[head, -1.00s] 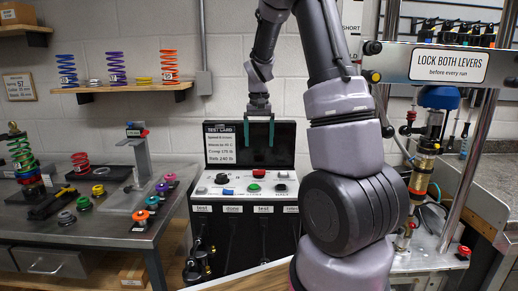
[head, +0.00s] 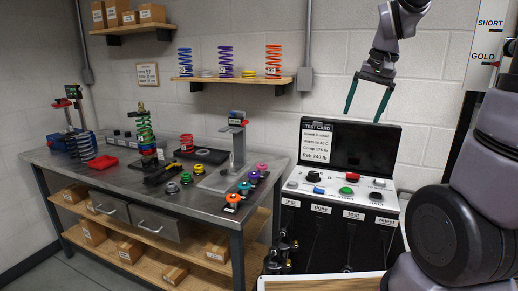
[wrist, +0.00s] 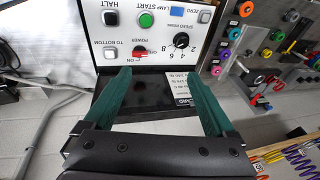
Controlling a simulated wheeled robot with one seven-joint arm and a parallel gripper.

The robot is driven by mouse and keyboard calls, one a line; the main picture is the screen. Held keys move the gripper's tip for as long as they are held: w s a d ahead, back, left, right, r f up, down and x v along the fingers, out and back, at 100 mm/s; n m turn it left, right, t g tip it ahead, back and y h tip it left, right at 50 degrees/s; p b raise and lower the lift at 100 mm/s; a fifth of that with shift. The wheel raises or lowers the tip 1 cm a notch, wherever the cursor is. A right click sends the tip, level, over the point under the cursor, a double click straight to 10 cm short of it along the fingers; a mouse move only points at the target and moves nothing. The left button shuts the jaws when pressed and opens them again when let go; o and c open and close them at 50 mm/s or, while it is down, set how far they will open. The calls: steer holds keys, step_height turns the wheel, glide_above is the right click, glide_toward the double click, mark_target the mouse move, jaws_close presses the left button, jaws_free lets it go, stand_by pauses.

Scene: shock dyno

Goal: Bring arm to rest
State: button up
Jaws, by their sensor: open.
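My gripper (head: 364,117) is open and empty, with two dark green fingers pointing down. In the head view its tips reach the top edge of the control box's raised black lid (head: 365,150). I cannot tell the depth between them. In the wrist view my gripper (wrist: 156,75) spreads its fingers apart with nothing between them. Beyond the fingers the control panel (wrist: 112,20) appears upside down, with a green button, a red switch and a dial. My arm bends down from the upper right in the head view.
A steel workbench (head: 200,205) with springs, coloured rings and a stand is on the left. A wall shelf (head: 235,80) holds several springs. A wooden-edged surface (head: 320,284) is at the bottom. The wall above the lid is bare around the gripper.

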steer(key=s+a+r+t, duration=0.2)
steer(key=s, duration=0.5)
steer(key=s+a+r+t, duration=0.2)
steer(key=s+r, duration=0.1)
steer(key=s, duration=0.4)
steer(key=shift+s+r+y, duration=0.3)
steer(key=shift+s+y, duration=0.1)
